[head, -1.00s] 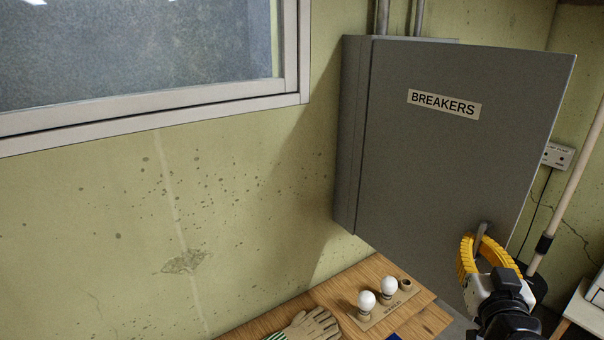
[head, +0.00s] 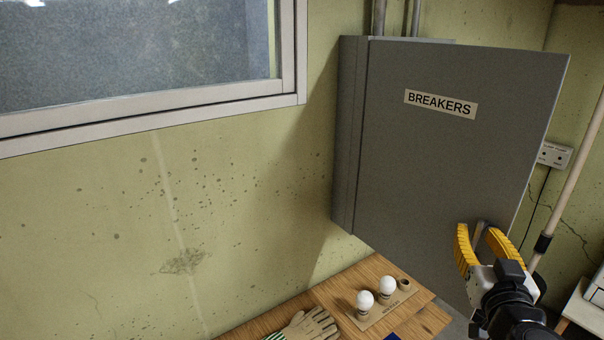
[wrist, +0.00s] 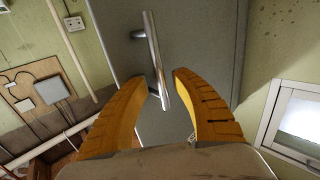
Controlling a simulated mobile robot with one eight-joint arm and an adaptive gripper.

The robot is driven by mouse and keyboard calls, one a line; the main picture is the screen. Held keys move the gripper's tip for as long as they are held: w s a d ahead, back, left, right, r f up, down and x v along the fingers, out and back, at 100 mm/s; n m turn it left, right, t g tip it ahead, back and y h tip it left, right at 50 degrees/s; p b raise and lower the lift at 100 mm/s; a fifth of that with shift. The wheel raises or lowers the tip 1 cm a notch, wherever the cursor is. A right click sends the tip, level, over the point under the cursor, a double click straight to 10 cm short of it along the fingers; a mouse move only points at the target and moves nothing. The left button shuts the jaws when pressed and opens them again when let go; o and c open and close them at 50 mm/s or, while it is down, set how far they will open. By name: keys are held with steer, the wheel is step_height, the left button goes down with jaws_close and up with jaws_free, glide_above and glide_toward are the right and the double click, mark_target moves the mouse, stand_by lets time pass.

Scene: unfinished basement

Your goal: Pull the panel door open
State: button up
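The grey panel door (head: 450,150), labelled "BREAKERS", hangs on the wall box with its hinge side at left. It stands ajar, its right side swung out from the wall. Its metal bar handle (wrist: 152,45) shows in the wrist view, with its lower end between my fingers; in the head view the handle (head: 479,231) is partly hidden by them. My gripper (head: 477,236) has yellow fingers, spread apart on either side of the handle at the door's lower right. In the wrist view, a gap shows between my gripper (wrist: 162,82) fingertips and the handle.
A wooden bench (head: 350,281) below the box holds a glove (head: 309,325) and a small board with white bulbs (head: 386,286). A pale pole (head: 572,185) leans right of the door, near a wall outlet (head: 555,154). A window (head: 140,60) is at upper left.

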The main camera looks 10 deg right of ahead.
step_height(320, 180, up, 8)
steer(key=shift+s+r, duration=0.1)
stand_by(0.4)
steer(key=w+a+f+n+g+y+b, duration=0.1)
steer(key=a+f+n+g+y+b, duration=0.3)
steer(key=a+f+y+b, duration=0.9)
steer(key=s+a+f+g+h+b, duration=0.1)
steer(key=s+a+f+g+h, duration=0.1)
steer(key=f, duration=0.6)
steer(key=s+a+f+g+h+b, duration=0.1)
steer(key=s+f, duration=0.3)
steer(key=f, duration=0.4)
steer(key=s+a+f+g+h+b, duration=0.2)
steer(key=s+a+f+g+h, duration=0.1)
steer(key=f, duration=0.4)
steer(key=shift+a+f+h, duration=0.2)
steer(key=shift+f+h, duration=0.2)
steer(key=shift+r, duration=0.1)
